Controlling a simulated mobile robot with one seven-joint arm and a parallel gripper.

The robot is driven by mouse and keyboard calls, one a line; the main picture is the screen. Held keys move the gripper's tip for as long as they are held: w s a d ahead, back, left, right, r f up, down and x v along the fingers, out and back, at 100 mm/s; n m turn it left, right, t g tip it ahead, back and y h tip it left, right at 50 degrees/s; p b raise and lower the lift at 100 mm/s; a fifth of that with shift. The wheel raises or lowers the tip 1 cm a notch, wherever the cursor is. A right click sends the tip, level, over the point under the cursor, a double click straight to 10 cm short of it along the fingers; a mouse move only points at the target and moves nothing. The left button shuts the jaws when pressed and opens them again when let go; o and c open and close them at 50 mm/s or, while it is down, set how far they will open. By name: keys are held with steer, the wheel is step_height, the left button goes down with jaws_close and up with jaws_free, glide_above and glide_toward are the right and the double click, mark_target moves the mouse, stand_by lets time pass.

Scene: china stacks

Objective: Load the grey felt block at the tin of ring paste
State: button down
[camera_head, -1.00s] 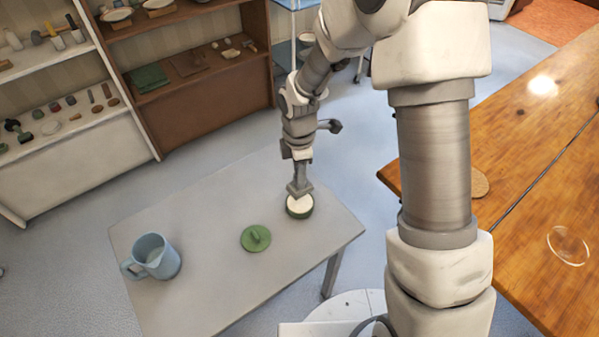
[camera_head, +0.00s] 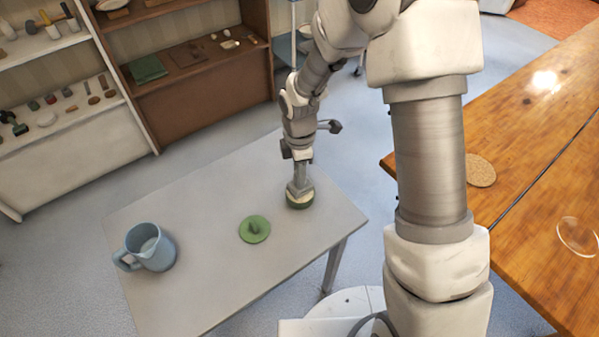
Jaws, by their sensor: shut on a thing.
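The tin of ring paste (camera_head: 299,205) is a low round green tin with pale paste, standing on the grey table. Its green lid (camera_head: 255,230) with a knob lies to its left on the table. My gripper (camera_head: 299,192) points down right at the tin's open top and is shut on a small grey block, the felt block, which mostly cannot be told apart from the fingers. The block's underside is hidden, so I cannot tell whether it touches the paste.
A blue jug (camera_head: 149,248) stands on the left part of the grey table (camera_head: 215,290). A wooden table (camera_head: 545,130) with a cork mat (camera_head: 480,170) and a clear glass ring (camera_head: 577,237) is at right. Shelves (camera_head: 190,90) with tools stand behind.

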steer(key=shift+f+b, duration=0.35)
steer(key=shift+f, duration=0.2)
stand_by(1.4)
step_height(320, 180, up, 7)
steer(key=p, duration=0.6)
steer(key=shift+r, duration=0.1)
stand_by(0.9)
